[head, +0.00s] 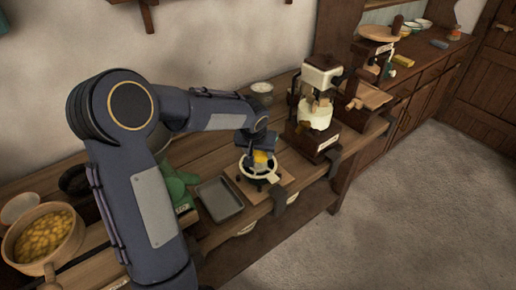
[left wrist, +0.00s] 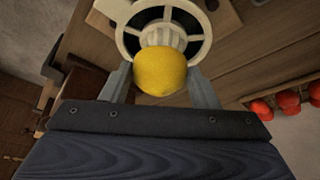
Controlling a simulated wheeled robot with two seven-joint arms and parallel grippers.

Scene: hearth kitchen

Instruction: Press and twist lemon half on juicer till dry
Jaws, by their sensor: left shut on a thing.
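A yellow lemon half (head: 261,157) is between the fingers of my left gripper (head: 260,160) at the juicer. In the left wrist view the lemon half (left wrist: 160,70) sits between the two grey fingertips of the left gripper (left wrist: 162,85). The juicer (head: 247,172) is a pale ring with spokes and a ribbed cone, standing on a wooden board. In the left wrist view the juicer's cone (left wrist: 163,36) is right behind the lemon, which hides its tip; I cannot tell how firmly they touch. My right gripper is not in view.
A grey metal tray (head: 219,199) lies left of the juicer, with a green object (head: 176,187) beyond it. A cream and wood machine (head: 317,115) stands to the right. The floor in front is clear.

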